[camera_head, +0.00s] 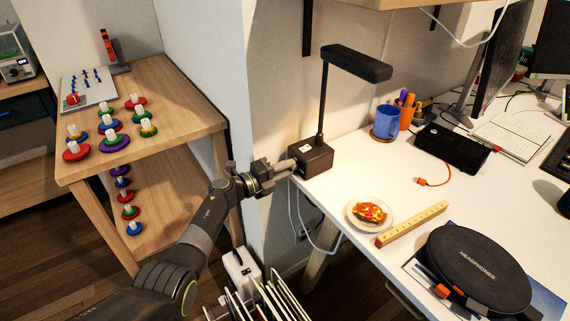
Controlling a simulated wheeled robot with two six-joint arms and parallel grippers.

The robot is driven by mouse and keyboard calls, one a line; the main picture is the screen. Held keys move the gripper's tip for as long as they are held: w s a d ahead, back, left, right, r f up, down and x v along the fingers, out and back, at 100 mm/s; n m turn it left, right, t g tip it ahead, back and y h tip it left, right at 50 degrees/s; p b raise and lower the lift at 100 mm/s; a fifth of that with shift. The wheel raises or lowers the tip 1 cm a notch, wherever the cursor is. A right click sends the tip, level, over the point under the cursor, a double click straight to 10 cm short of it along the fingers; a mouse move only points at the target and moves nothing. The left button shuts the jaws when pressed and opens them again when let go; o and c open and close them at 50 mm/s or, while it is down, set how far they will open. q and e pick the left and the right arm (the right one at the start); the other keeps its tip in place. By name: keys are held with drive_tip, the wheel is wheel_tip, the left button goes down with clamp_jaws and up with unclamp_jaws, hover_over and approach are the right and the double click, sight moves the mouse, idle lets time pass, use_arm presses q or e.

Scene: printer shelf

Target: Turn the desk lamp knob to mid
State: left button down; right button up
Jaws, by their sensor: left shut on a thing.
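The black desk lamp (356,63) stands at the left edge of the white desk, with a boxy base (318,160), a thin upright post and a long flat head. My left gripper (290,167) reaches in from the left and meets the left side of the lamp base. It is shut at the place where the knob would be. The knob is hidden by the fingers, so its setting cannot be read. My right gripper is not in view.
On the white desk (345,152) are a blue mug (386,122), a plate with food (369,213), a folding ruler (412,224) and a headphones case (478,270). A wooden shelf (185,90) with colored ring pieces stands at left. A rack (243,270) is below my left arm.

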use_arm(q)
drive_tip(key=n+p, duration=0.1)
drive_tip(key=n, duration=0.3)
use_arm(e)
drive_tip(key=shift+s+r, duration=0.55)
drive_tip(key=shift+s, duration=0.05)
use_arm(q)
drive_tip(key=shift+f, duration=0.1)
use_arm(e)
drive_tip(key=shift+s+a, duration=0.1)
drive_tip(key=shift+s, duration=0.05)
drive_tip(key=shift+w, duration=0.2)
use_arm(q)
drive_tip(key=c, duration=1.3)
unclamp_jaws()
drive_tip(key=shift+a, duration=0.1)
drive_tip(key=shift+o, duration=0.3)
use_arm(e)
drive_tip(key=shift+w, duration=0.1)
use_arm(q)
drive_tip(key=shift+f, duration=0.1)
drive_tip(key=shift+s+a+p, duration=0.1)
drive_tip(key=shift+p, duration=0.2)
